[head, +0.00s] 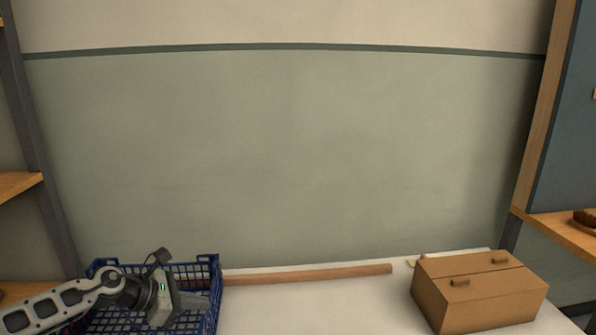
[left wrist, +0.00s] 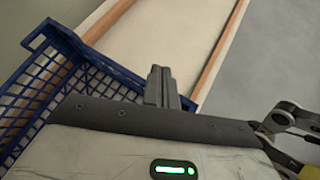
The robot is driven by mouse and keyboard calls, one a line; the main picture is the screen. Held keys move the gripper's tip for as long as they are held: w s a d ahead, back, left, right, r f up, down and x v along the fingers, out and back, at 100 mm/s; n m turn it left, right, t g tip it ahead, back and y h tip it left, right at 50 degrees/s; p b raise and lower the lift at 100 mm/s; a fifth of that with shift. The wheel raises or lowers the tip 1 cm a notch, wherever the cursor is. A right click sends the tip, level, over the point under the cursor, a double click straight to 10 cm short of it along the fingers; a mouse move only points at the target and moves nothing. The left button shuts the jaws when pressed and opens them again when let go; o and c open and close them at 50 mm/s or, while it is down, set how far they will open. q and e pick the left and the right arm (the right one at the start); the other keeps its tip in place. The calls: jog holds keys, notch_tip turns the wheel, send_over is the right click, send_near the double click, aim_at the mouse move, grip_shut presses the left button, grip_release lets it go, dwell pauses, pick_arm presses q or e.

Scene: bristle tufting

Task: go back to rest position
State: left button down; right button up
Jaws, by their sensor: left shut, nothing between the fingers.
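My left gripper (head: 200,303) is low at the left of the head view, in front of or over the blue crate (head: 214,268). In the left wrist view its two fingers (left wrist: 161,80) are together with nothing between them. The blue crate's lattice wall also shows in the left wrist view (left wrist: 40,85), at the left beside the gripper. My right gripper is in neither view.
A white table (head: 300,310) has a wooden rod or strip (head: 310,274) along its back. A closed cardboard box (head: 480,295) stands at the right. Wooden shelves (head: 20,185) flank both sides. The table's middle is clear.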

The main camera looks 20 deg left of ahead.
pick_arm(q)
jog(key=d+r+n+t+y, duration=0.1)
jog(key=d+r+n+t, duration=0.2)
jog(key=d+n+t, duration=0.75)
jog(key=s+d+f+n+g+y, duration=0.25)
jog(key=s+n+g, duration=0.25)
jog(key=s+n, duration=0.5)
jog(key=s+d+f+n+g+y, duration=0.1)
jog(key=s+d+f+n+g, duration=0.3)
jog(key=s+n, duration=0.6)
jog(key=s+d+f+n+g+y, duration=0.1)
jog(key=s+n+g+y, duration=0.1)
jog(key=s+n+g, duration=0.8)
jog(key=w+d+f+n+t+h+p, duration=0.1)
jog(key=w+d+n+t+h+p, duration=0.1)
jog(key=w+d+t, duration=0.4)
jog(key=w+t+h, duration=0.1)
jog(key=w+t, duration=0.2)
jog(key=t, duration=0.2)
jog(key=shift+f+p, duration=0.2)
jog(key=shift+p, duration=0.1)
